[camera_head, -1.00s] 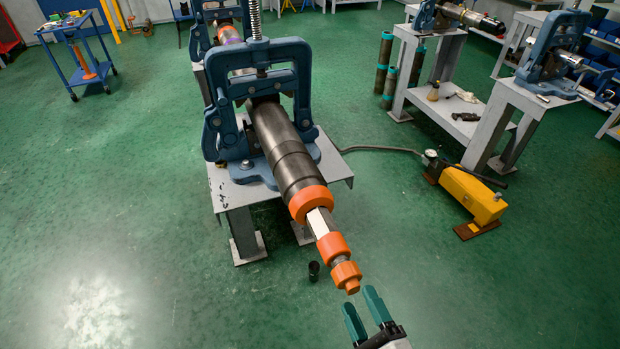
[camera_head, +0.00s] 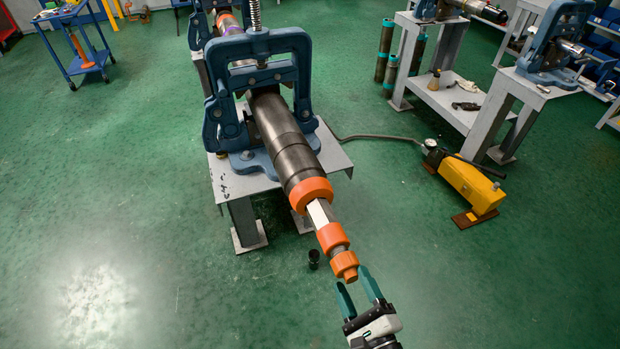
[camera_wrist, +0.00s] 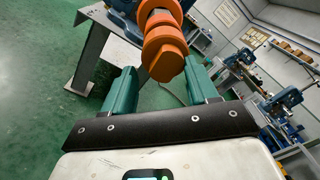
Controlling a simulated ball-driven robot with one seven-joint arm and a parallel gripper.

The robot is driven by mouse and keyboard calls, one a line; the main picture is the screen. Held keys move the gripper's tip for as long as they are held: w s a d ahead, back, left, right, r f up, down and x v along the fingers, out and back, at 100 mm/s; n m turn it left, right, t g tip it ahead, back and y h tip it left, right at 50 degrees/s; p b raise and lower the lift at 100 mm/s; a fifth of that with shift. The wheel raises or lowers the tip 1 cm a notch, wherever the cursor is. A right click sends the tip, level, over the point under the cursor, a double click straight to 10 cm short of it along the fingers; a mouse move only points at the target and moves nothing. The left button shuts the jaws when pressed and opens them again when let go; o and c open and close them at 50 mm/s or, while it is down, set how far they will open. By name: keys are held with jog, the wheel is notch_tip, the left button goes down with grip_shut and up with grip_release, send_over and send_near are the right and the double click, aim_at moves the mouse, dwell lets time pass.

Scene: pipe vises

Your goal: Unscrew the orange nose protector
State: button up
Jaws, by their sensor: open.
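The orange nose protector (camera_head: 344,264) is at the near end of a dark pipe tool (camera_head: 287,150). The tool is clamped in a blue pipe vise (camera_head: 223,90) and points toward me. Behind the nose piece are an orange ring (camera_head: 332,237), a bright hex section (camera_head: 320,213) and a larger orange collar (camera_head: 311,193). My gripper (camera_head: 358,287), with teal fingers, is open and empty just in front of the nose protector. In the wrist view the nose protector (camera_wrist: 165,57) appears above and between the two fingers of my gripper (camera_wrist: 163,85); I cannot tell if they touch.
The vise stands on a grey metal table (camera_head: 232,182). A yellow pump (camera_head: 471,186) with a hose lies at right, near another grey vise bench (camera_head: 497,105). The left floor is clear.

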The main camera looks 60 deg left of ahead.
jog(key=shift+r, duration=0.1)
jog(key=shift+r+p, duration=0.55)
jog(key=shift+c, duration=0.4)
